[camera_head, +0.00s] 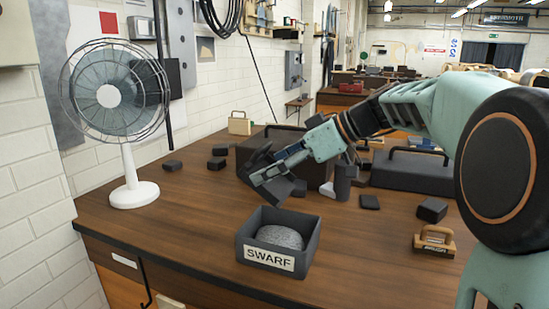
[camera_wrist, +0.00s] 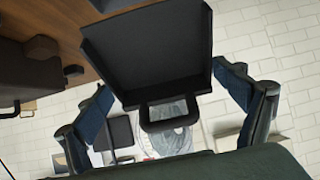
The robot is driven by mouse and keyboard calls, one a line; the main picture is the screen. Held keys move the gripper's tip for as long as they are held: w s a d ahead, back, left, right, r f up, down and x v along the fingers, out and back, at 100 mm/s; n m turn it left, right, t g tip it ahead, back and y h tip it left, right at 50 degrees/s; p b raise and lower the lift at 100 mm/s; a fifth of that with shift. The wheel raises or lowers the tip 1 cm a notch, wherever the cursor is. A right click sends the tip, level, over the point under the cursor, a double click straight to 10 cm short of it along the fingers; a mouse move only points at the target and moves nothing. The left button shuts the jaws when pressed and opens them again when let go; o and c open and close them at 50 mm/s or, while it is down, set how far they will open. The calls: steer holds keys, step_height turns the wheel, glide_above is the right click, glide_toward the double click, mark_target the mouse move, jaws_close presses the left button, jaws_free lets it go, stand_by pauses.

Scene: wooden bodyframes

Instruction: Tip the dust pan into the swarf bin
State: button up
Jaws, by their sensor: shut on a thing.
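The swarf bin (camera_head: 252,257) is an open dark grey box with a white SWARF label, standing on the bench. A rounded grey heap (camera_head: 280,237) lies in it. My gripper (camera_head: 270,173) is shut on the dust pan (camera_head: 279,190), above and behind the bin in the head view. The pan is dark and tilted, and partly hidden by the gripper. In the wrist view the black pan (camera_wrist: 150,50) reaches out beyond my gripper (camera_wrist: 165,82), its looped handle between the fingers. I see no swarf on the pan face that shows.
A white fan (camera_head: 130,180) stands at the left. A wooden-handled brush (camera_head: 434,243) lies at the right. Dark blocks, a dark cylinder (camera_head: 345,182) and large dark cases (camera_head: 410,172) stand behind. The bench (camera_head: 180,225) is clear left of the bin.

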steer(key=shift+w+r+h+p, duration=0.2)
steer(key=shift+r+h+p, duration=0.1)
steer(key=shift+h+p, duration=0.15)
steer(key=p, duration=0.3)
steer(key=shift+w+a+h, duration=0.1)
steer(key=shift+a+h, duration=0.1)
steer(key=shift+h, duration=0.15)
steer(key=shift+a+g+p, duration=0.1)
steer(key=shift+g+p, duration=0.2)
steer(key=shift+p, duration=0.3)
steer(key=h+p, duration=0.1)
steer(key=p, duration=0.2)
steer(key=a+g+h+p, duration=0.1)
steer(key=p, duration=0.2)
steer(key=h+p, duration=0.1)
steer(key=p, duration=0.3)
steer(key=shift+w+a+f+h, duration=0.15)
steer(key=shift+w+f+h, duration=0.15)
steer(key=shift+h, duration=0.1)
steer(key=shift+a+f+g+h+p, duration=0.1)
steer(key=shift+f+g+h+p, duration=0.2)
steer(key=shift+p, duration=0.5)
